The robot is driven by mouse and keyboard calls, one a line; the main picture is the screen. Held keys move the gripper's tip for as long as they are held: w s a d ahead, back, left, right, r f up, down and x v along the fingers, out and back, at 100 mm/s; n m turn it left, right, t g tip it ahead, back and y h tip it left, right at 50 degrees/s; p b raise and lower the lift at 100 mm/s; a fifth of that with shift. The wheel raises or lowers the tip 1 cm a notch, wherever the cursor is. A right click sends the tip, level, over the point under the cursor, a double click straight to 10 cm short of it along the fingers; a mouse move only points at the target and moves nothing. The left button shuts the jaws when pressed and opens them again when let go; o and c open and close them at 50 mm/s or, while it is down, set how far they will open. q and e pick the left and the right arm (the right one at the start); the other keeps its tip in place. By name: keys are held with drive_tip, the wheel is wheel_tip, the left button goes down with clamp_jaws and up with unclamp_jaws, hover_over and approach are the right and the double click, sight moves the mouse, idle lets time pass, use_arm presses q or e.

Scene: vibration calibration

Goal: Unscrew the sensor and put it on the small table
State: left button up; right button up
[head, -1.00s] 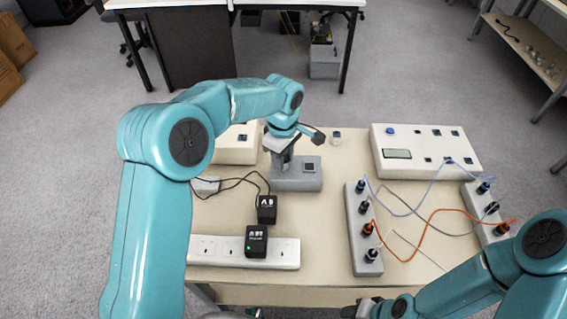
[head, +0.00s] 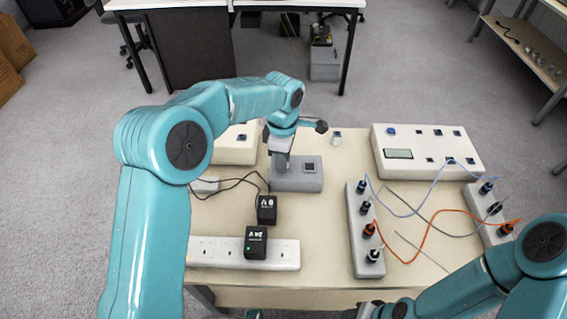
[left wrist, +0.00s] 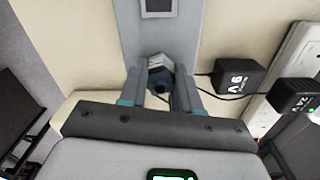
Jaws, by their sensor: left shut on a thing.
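The sensor (left wrist: 159,70) is a small metal piece with hexagonal sides, seen in the left wrist view between my fingertips, above a grey block. The grey block (head: 300,180), with a dark square on top, sits on the beige table (head: 325,225); it also shows in the left wrist view (left wrist: 185,30). My left gripper (head: 280,163) points down at the block's left end and is shut on the sensor. In the head view the gripper hides the sensor. I cannot tell whether the sensor is still threaded in. My right gripper (head: 366,311) is partly cut off at the bottom edge.
A white power strip (head: 210,250) with a black adapter (head: 256,242) lies front left. A second adapter (head: 266,209) is behind it. A grey socket strip (head: 359,230) with blue and orange cables stands right. A white instrument box (head: 425,150) is at back right.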

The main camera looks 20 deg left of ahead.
use_arm(q)
drive_tip(key=shift+s+f+n, duration=0.2)
drive_tip(key=shift+f+n, duration=0.1)
drive_tip(key=shift+f, duration=0.05)
drive_tip(key=shift+n+b, duration=0.5)
drive_tip(key=shift+n, duration=1.4)
drive_tip(key=o, duration=1.1)
drive_tip(key=shift+w, duration=0.15)
drive_tip(key=shift+r, duration=0.2)
drive_tip(key=shift+c, duration=0.3)
